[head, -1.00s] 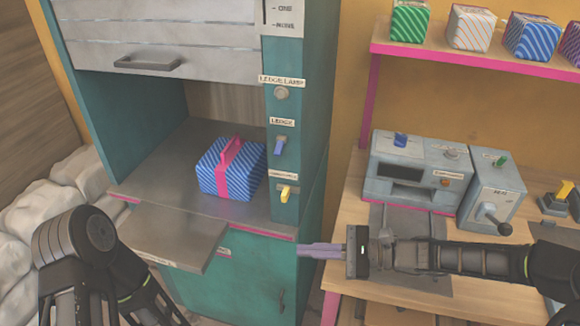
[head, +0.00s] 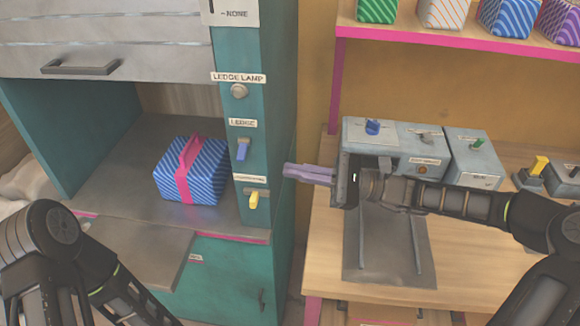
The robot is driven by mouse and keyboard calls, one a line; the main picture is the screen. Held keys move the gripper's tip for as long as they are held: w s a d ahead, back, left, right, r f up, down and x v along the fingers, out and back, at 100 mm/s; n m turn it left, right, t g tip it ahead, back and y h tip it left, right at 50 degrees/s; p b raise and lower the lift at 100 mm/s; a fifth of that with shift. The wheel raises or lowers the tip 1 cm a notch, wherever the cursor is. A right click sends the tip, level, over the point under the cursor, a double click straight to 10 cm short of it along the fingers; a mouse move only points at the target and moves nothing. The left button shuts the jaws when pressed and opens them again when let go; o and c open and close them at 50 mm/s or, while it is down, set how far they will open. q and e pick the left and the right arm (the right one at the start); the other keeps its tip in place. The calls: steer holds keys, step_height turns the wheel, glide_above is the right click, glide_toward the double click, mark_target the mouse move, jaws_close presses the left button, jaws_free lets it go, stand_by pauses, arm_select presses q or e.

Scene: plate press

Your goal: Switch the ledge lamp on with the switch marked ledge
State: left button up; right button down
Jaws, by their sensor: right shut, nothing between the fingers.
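The blue switch (head: 243,149) marked ledge sits on the teal post of the cabinet, under its label (head: 243,123). Above it is the round ledge lamp (head: 239,91), grey and showing no glow, under a label reading ledge lamp. My right gripper (head: 288,171) is shut and empty. Its purple fingers point left toward the post, to the right of and slightly lower than the blue switch in the picture, apart from it. My left arm shows at the lower left, but its gripper is out of view.
A yellow switch (head: 253,200) sits below the blue one. A blue striped box (head: 192,172) with a pink strap stands on the ledge (head: 120,205). A grey machine (head: 352,132) stands on the wooden table at right, beneath a pink-edged shelf (head: 450,42) holding several striped boxes.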

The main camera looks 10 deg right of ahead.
mark_target(242, 152)
steer(key=p+x, duration=0.1)
steer(key=x, duration=0.7)
steer(key=shift+a+p, duration=0.3)
steer(key=shift+w, duration=0.15)
